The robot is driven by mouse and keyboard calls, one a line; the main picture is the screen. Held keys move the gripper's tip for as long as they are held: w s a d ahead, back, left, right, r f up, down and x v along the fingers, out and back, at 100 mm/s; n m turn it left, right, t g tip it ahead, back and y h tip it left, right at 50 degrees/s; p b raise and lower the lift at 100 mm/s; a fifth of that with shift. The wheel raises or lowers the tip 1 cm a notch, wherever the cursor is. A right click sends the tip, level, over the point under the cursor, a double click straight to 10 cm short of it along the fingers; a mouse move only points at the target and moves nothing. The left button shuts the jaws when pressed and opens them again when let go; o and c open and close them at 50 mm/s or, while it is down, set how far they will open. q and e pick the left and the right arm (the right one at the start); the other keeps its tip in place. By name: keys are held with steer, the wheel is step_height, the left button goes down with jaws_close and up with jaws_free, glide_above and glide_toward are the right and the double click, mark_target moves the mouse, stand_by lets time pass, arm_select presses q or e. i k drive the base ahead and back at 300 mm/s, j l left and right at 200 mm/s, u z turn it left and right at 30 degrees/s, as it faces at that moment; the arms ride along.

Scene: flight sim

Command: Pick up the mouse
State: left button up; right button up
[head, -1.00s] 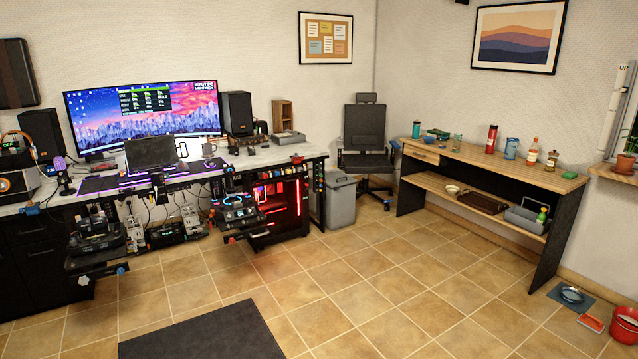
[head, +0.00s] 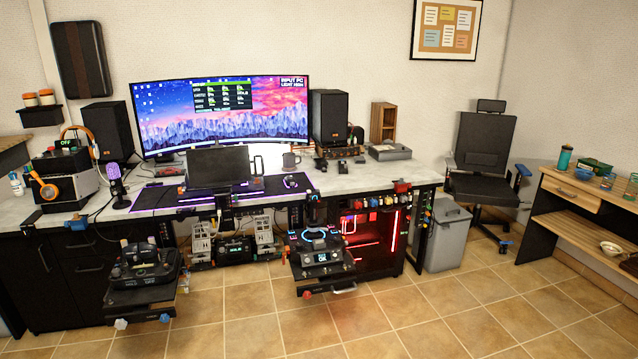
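A small dark object with a faint glow, which looks like the mouse (head: 291,182), lies on the right part of the dark, purple-lit desk mat (head: 160,197). The mat is on the light marble-like desk top (head: 365,178), below the wide curved monitor (head: 224,112). A smaller dark screen (head: 216,167) stands to the left of the mouse at the desk front. Neither of my grippers is in view.
Two control units, on the left (head: 140,264) and right (head: 318,250), jut out from the desk front. A grey bin (head: 446,238) and an office chair (head: 485,160) stand right of the desk. The tiled floor (head: 400,310) in front is clear.

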mark_target(287, 181)
steer(key=i, duration=2.1)
